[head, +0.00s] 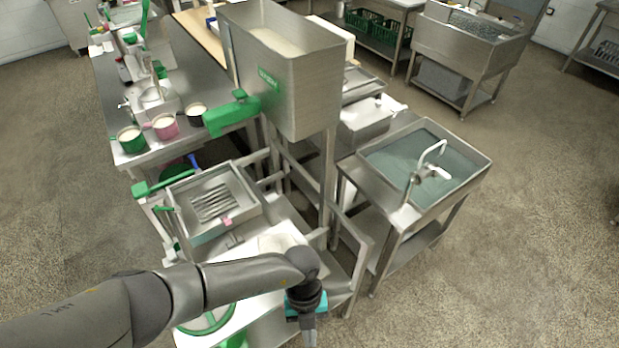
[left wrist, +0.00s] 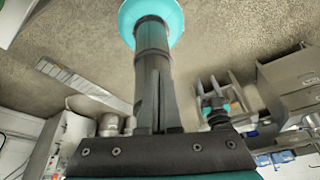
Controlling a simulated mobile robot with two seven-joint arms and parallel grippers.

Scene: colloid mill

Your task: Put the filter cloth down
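I cannot make out the filter cloth for sure. A pale flat piece (head: 283,243) lies behind my left forearm on the steel frame, and I cannot tell whether it is cloth. My left gripper (head: 309,337) points down at the bottom of the head view, right of a white surface, with its tip cut by the frame edge. In the left wrist view my left gripper's dark fingers (left wrist: 158,105) look close together. A dark stem with a teal disc (left wrist: 152,14) shows beyond them, and I cannot tell whether they hold it.
A tall steel hopper (head: 300,85) stands behind my left arm. A steel tray with slots (head: 213,200) is to its left. A sink table (head: 462,190) with a tap stands to the right. A white surface (head: 235,318) is partly under my arm. Open floor lies at right.

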